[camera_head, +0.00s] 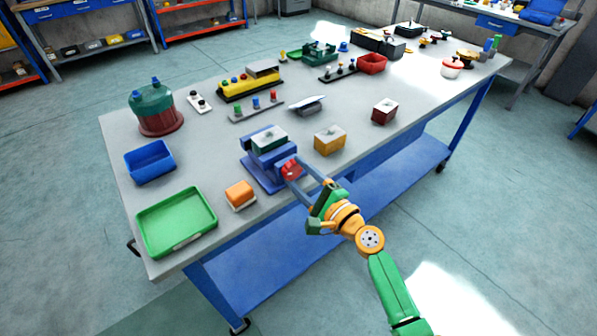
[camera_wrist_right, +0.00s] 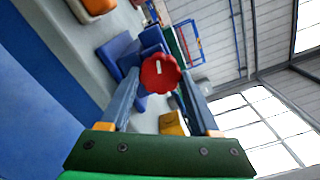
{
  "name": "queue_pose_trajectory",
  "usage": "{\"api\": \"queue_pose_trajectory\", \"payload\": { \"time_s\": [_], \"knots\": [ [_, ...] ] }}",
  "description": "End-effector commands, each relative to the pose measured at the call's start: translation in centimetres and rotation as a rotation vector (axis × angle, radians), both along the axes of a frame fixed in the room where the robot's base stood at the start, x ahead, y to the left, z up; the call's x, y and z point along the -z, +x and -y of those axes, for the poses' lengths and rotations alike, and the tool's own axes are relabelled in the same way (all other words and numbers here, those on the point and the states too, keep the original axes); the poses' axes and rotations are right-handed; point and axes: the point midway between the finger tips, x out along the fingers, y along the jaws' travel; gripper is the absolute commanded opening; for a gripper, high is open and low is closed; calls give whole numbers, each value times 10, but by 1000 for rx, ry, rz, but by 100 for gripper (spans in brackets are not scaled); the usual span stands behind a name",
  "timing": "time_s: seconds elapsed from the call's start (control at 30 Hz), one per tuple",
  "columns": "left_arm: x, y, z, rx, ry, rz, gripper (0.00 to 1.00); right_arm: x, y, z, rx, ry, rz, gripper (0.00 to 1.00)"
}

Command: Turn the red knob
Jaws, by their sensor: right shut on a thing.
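The red knob (camera_head: 291,170) sits on the near side of a blue fixture (camera_head: 262,178) at the table's front edge. In the right wrist view the knob (camera_wrist_right: 160,73) is a scalloped red disc with a white mark, and the blue fixture (camera_wrist_right: 122,52) shows behind it. My right gripper (camera_head: 302,173) reaches in from the lower right with its fingers on either side of the knob. It is shut on the knob; in the wrist view the fingertips (camera_wrist_right: 158,76) lie at the knob's two sides. My left gripper is not in view.
A green tray (camera_head: 208,224), a blue bin (camera_head: 172,173) and an orange block (camera_head: 239,194) stand left of the fixture. A yellow box (camera_head: 329,139) and a dark red box (camera_head: 384,111) stand to its right. The table's right front is clear.

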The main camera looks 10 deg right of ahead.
Motion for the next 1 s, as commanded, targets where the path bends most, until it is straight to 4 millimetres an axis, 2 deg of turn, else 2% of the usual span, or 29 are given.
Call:
{"api": "queue_pose_trajectory", "payload": {
  "time_s": [0.03,0.4,0.97,1.0],
  "knots": [
    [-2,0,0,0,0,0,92,-5,2,2,9,30,-6,7],
    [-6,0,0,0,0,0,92,-4,2,2,8,160,-81,7],
    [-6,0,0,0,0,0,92,-4,2,2,7,182,-94,7],
    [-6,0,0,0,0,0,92,-4,2,2,7,182,-94,68]
  ]
}}
